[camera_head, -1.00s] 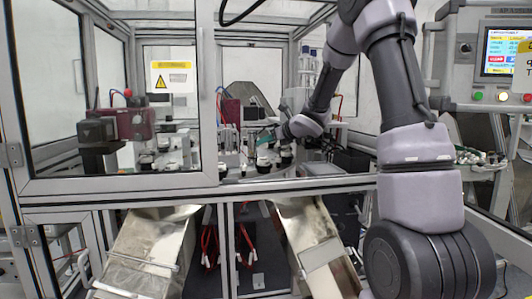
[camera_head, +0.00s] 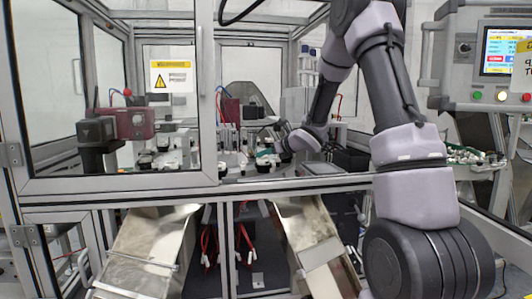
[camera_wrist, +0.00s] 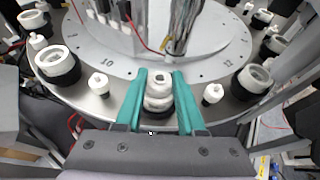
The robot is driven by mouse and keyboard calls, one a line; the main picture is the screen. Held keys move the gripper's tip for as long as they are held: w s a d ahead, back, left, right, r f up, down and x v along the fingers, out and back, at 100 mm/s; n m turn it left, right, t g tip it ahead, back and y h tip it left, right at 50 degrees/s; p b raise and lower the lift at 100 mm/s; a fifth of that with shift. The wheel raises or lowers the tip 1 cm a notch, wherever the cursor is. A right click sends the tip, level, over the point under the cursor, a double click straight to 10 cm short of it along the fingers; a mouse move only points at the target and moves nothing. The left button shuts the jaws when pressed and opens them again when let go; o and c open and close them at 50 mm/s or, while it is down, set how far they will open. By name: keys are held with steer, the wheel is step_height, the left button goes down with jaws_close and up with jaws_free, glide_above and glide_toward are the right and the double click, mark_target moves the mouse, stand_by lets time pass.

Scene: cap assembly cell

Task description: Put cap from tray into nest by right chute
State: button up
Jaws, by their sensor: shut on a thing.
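In the wrist view, my gripper (camera_wrist: 158,92) has two teal fingers, one on each side of a white stepped cap (camera_wrist: 158,96) with a dark hole in its top. The fingers are shut on it, over the rim of the round metal table. Black nests with white rings stand on the table to the left (camera_wrist: 57,65) and right (camera_wrist: 250,80). In the head view, my gripper (camera_head: 268,153) reaches left over the table, small and partly hidden by the wrist. The right chute (camera_head: 308,240) slopes below the opening.
Small white pegs stand close to the fingers on the left (camera_wrist: 98,84) and right (camera_wrist: 213,94). A left chute (camera_head: 150,245) slopes below the frame. A tray of small parts (camera_head: 475,157) is at the right, under the control screen (camera_head: 507,52). The metal door frame (camera_head: 208,90) borders the opening.

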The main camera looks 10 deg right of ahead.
steer(key=o, duration=0.8)
steer(key=shift+r, duration=0.1)
steer(key=shift+r, duration=0.4)
steer(key=s+d+r+m+h, duration=0.4)
steer(key=s+d+r+m, duration=0.3)
steer(key=s+m, duration=0.4)
steer(key=s+d+r+m+h, duration=0.4)
steer(key=s+d+r+m, duration=0.3)
steer(key=m, duration=0.6)
steer(key=s+a+f+m+g+y, duration=0.1)
steer(key=s+a+m, duration=0.2)
steer(key=s+m, duration=0.4)
steer(key=s+a+f+m+g+y, duration=0.1)
steer(key=s+a+m+g, duration=0.1)
steer(key=s+m, duration=0.5)
steer(key=s+a+f+m+g+y, duration=0.1)
steer(key=s+a+m, duration=0.3)
steer(key=s+m, duration=0.4)
steer(key=shift+s+g+y, duration=0.1)
steer(key=shift+g+y, duration=0.2)
